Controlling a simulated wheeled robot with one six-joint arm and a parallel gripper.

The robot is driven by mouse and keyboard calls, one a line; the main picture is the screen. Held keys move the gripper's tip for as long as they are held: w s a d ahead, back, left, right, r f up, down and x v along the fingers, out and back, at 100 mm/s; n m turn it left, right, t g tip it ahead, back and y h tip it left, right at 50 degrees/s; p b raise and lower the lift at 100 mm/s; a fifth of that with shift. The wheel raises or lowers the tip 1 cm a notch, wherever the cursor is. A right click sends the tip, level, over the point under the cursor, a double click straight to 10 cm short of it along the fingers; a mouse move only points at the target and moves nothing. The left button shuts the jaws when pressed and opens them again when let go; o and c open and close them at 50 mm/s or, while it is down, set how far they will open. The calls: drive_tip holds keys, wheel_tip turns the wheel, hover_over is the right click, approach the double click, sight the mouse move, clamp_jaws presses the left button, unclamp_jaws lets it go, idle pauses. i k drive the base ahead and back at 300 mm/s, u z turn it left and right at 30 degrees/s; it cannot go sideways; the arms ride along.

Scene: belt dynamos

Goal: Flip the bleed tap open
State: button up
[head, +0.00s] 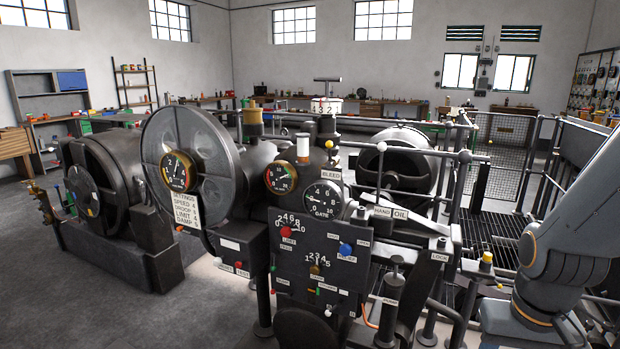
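The BLEED label (332,174) is a small white plate on the machine, just above and to the right of the GATE dial (323,200). A small yellow knob (329,144) sits just above the label on the dark housing. It looks like the end of the bleed tap, but it is too small to tell which way its lever points. My arm (565,255) stands at the right edge, well apart from the label and the knob. My gripper is not in view.
A black control panel (318,258) with red and blue knobs stands below the dials. Railings (545,175) stand behind.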

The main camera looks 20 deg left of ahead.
sight(328, 145)
drive_tip(key=u, duration=1.15)
